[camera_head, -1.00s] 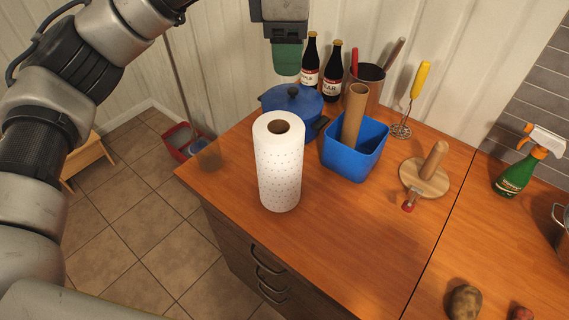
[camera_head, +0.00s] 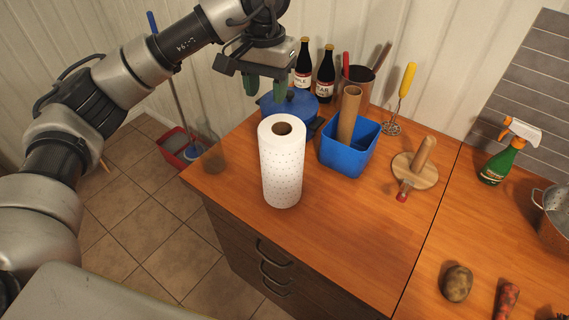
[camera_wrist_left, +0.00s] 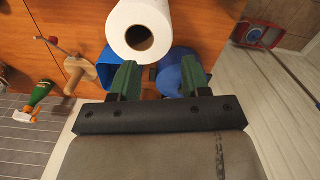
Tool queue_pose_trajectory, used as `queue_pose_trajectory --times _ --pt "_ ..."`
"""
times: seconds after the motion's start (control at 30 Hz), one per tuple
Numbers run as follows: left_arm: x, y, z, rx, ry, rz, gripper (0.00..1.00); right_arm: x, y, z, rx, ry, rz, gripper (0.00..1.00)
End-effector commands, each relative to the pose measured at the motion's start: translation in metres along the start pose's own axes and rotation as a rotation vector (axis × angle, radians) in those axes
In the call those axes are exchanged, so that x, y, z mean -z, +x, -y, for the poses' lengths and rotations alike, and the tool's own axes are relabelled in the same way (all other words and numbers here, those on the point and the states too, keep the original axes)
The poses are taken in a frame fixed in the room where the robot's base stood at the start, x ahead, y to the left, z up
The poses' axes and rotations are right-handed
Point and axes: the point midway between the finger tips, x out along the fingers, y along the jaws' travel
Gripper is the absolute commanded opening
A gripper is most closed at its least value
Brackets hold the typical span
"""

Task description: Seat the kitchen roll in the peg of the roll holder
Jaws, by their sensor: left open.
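The white kitchen roll (camera_head: 282,168) stands upright near the left end of the wooden counter. In the left wrist view its top end and core (camera_wrist_left: 139,28) show just past the fingertips. The roll holder (camera_head: 414,172), a round wooden base with a tilted-looking bare peg, stands to the right on the counter; it also shows in the left wrist view (camera_wrist_left: 79,70). My left gripper (camera_head: 266,92) is open with green fingers, above and behind the roll, over the blue pot. Nothing is between its fingers (camera_wrist_left: 158,80). My right gripper is not in view.
Behind the roll are a blue pot (camera_head: 290,104), two dark bottles (camera_head: 325,74) and a utensil pot (camera_head: 356,86).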

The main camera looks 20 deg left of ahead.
Motion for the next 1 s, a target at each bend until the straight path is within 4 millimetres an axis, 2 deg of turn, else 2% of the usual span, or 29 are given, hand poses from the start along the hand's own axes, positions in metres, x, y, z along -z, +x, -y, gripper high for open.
queue_pose_trajectory --times 0.2,0.47,0.7,0.83,1.0 --pt "-0.001 0.032 0.0 0.0 0.004 0.006 0.46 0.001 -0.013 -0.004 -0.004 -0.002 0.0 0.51" --pt "-0.001 0.055 0.0 0.0 0.003 0.005 0.46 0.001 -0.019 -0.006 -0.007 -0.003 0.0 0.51" --pt "-0.001 0.09 0.0 -0.001 0.002 0.006 0.46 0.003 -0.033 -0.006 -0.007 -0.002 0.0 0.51" --pt "-0.001 0.102 0.0 0.0 0.002 0.004 0.46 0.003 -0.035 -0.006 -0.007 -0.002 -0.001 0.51" --pt "-0.001 0.104 0.0 0.0 0.002 0.002 0.46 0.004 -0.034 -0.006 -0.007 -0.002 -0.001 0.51"
